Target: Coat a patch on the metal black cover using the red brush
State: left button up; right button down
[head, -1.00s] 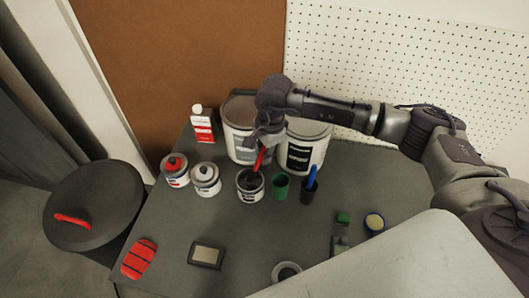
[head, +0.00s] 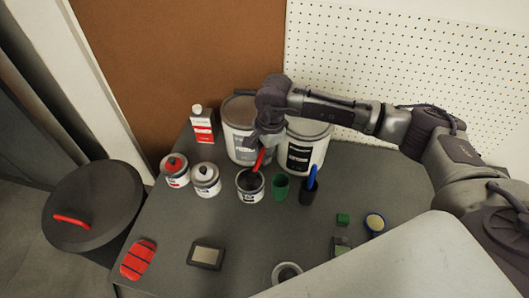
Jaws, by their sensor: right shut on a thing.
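The red brush (head: 258,160) stands tilted in an open can of dark contents (head: 250,192), with its lower end hidden inside. My right gripper (head: 264,142) is above the can, shut on the upper part of the brush handle. A dark round cover with a red handle (head: 105,197) is at the far left, beyond the table edge. A small black rectangular piece with a beige face (head: 206,254) lies at the table's front. I cannot tell for certain which of these is the metal black cover. My left gripper is not in view.
Two large paint cans (head: 238,112) (head: 307,146) stand behind the brush. Two small cans (head: 174,170) (head: 206,179) and a red-white bottle (head: 202,124) are to the left. A green cup (head: 280,187) and a dark cup with a blue brush (head: 307,196) stand close on the right.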

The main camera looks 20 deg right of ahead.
jog(key=shift+r+p, duration=0.5)
jog(key=shift+r, duration=0.4)
jog(key=shift+r+p, duration=1.05)
jog(key=shift+r, duration=1.5)
